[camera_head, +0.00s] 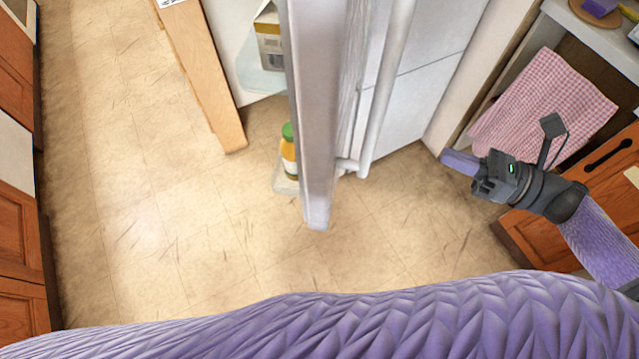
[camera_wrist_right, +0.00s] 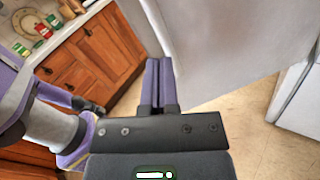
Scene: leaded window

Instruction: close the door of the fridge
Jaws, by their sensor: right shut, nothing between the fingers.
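The fridge door (camera_head: 318,120) stands open and shows nearly edge-on in the middle of the head view. A long white handle (camera_head: 386,85) runs along its right side. Its inner side faces left and holds a green-capped bottle (camera_head: 288,155) and a carton (camera_head: 269,40). My right gripper (camera_head: 460,162) is to the right of the door, apart from it, shut and empty. In the right wrist view its purple fingers (camera_wrist_right: 159,80) are together, in front of a large pale panel (camera_wrist_right: 225,50); I cannot tell whether they touch it. My left gripper is not in view.
A white panelled front (camera_head: 420,95) is right of the door. A checked pink towel (camera_head: 545,105) hangs near my right gripper, above wooden cabinets (camera_head: 550,235). A wooden panel (camera_head: 205,75) stands left of the door. The tiled floor (camera_head: 150,200) is clear at left and centre.

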